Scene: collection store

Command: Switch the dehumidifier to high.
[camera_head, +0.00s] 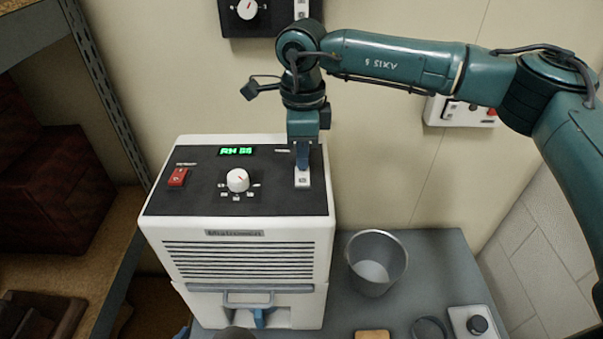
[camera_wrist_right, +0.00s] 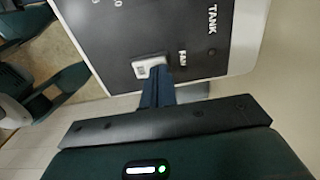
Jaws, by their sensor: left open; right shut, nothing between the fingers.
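The dehumidifier (camera_head: 238,225) is a white box with a black sloped top panel, standing on a grey table. Its panel has a green lit display (camera_head: 236,151), a red switch (camera_head: 177,177), a white dial (camera_head: 238,180) and a white rocker switch (camera_head: 303,181). In the right wrist view the rocker (camera_wrist_right: 147,68) is labelled FAN. My right gripper (camera_head: 303,165) is shut and empty, pointing down, its fingertips at the rocker's far end; I cannot tell whether they touch. The rocker is partly hidden.
A metal bucket (camera_head: 376,263) stands right of the dehumidifier. A small box with a black knob (camera_head: 477,325), a dark ring (camera_head: 430,328) and a tan block (camera_head: 372,334) lie nearer. Wall boxes (camera_head: 462,110) hang behind my right arm. Shelving (camera_head: 100,100) stands at left.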

